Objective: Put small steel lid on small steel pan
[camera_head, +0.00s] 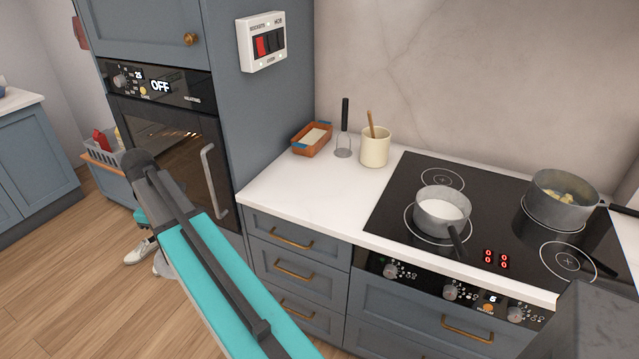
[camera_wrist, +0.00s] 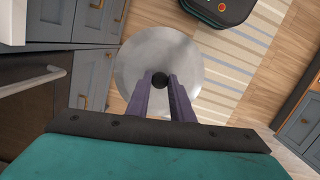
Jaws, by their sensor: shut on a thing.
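A round steel lid (camera_wrist: 185,62) with a black knob shows in the wrist view. My gripper (camera_wrist: 160,84) is shut on that knob, one finger on each side. The lid is held above the floor, away from the hob. The small steel pan (camera_head: 428,215) stands on the front left ring of the black hob in the head view. It is uncovered, with white contents, and its dark handle points towards the front. My gripper and the lid cannot be made out in the head view.
A larger steel pan (camera_head: 545,208) with yellowish pieces stands at the hob's back right. A cream utensil pot (camera_head: 375,149), a masher (camera_head: 344,128) and a terracotta dish (camera_head: 311,142) stand on the white worktop (camera_head: 300,190). An oven (camera_head: 175,150) is at left. A striped rug (camera_wrist: 232,62) lies below.

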